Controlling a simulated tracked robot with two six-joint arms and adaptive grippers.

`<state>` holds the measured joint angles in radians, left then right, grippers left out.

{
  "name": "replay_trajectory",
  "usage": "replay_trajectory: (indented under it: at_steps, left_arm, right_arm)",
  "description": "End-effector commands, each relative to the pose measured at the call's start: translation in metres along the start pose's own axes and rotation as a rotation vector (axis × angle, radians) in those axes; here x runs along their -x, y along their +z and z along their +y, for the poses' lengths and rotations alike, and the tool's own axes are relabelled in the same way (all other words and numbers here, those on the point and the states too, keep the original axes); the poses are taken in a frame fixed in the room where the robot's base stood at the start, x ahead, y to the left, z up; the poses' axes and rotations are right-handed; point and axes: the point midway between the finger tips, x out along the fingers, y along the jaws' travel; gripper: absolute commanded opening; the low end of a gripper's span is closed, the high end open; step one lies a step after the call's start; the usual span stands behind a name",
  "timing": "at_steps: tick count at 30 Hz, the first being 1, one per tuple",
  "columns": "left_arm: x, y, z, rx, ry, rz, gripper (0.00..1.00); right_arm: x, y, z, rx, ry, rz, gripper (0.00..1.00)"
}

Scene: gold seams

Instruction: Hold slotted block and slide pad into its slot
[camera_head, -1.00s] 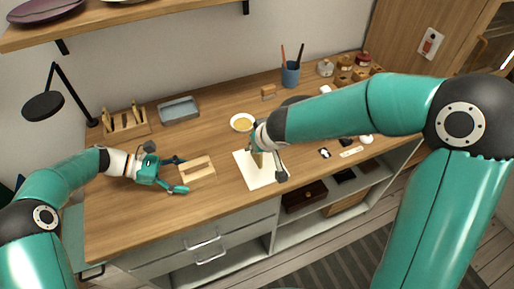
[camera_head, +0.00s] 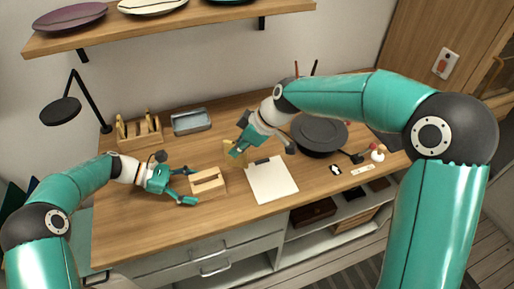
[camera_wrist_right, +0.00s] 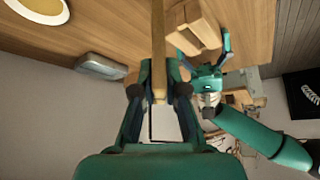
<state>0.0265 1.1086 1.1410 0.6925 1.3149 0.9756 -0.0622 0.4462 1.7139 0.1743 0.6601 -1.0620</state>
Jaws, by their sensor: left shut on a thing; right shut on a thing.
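The slotted block (camera_head: 208,182), pale wood, lies on the desk left of the white sheet. My left gripper (camera_head: 192,185) is shut on it from the left; both also show in the right wrist view, the block (camera_wrist_right: 194,27) at the top and the left gripper (camera_wrist_right: 211,66) below it. My right gripper (camera_head: 238,150) is shut on the pad (camera_head: 235,150), a narrow tan piece, and holds it above the desk, up and to the right of the block. In the right wrist view the pad (camera_wrist_right: 158,45) stands between the fingers, apart from the block.
A white clipboard sheet (camera_head: 270,182) lies right of the block. A dark round item (camera_head: 320,134) is further right. A tool rack (camera_head: 138,133), a grey tray (camera_head: 191,122) and a lamp (camera_head: 62,110) stand at the back left. A bowl (camera_wrist_right: 38,9) shows in the wrist view.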

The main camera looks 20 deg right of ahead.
Motion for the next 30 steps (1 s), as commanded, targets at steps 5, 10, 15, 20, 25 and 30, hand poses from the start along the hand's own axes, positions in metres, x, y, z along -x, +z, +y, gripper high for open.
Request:
replay_trajectory:
  at_steps: [5, 10, 15, 20, 25, 30]
  left_arm:
    - [0.0, -0.001, 0.0, 0.0, -0.001, 0.001, 0.59]
    - [0.0, -0.001, 0.0, 0.0, -0.001, 0.002, 0.59]
    - [0.0, -0.001, 0.0, 0.0, -0.001, 0.002, 0.59]
    - [0.0, -0.001, -0.001, 0.0, -0.001, 0.002, 0.59]
    - [0.0, -0.002, -0.001, 0.0, -0.001, 0.002, 0.59]
    - [0.0, -0.002, -0.001, 0.0, -0.001, 0.002, 0.59]
  right_arm:
    - [0.001, -0.056, -0.031, 0.328, -0.204, 0.002, 0.0]
    - [0.007, -0.083, -0.047, 0.491, -0.31, 0.0, 0.0]
    - [0.011, -0.094, -0.054, 0.558, -0.354, -0.002, 0.0]
    - [0.008, -0.093, -0.055, 0.57, -0.362, -0.003, 0.0]
    - [-0.001, -0.087, -0.055, 0.568, -0.363, -0.004, 0.0]
    - [-0.015, -0.078, -0.055, 0.567, -0.363, -0.005, 0.0]
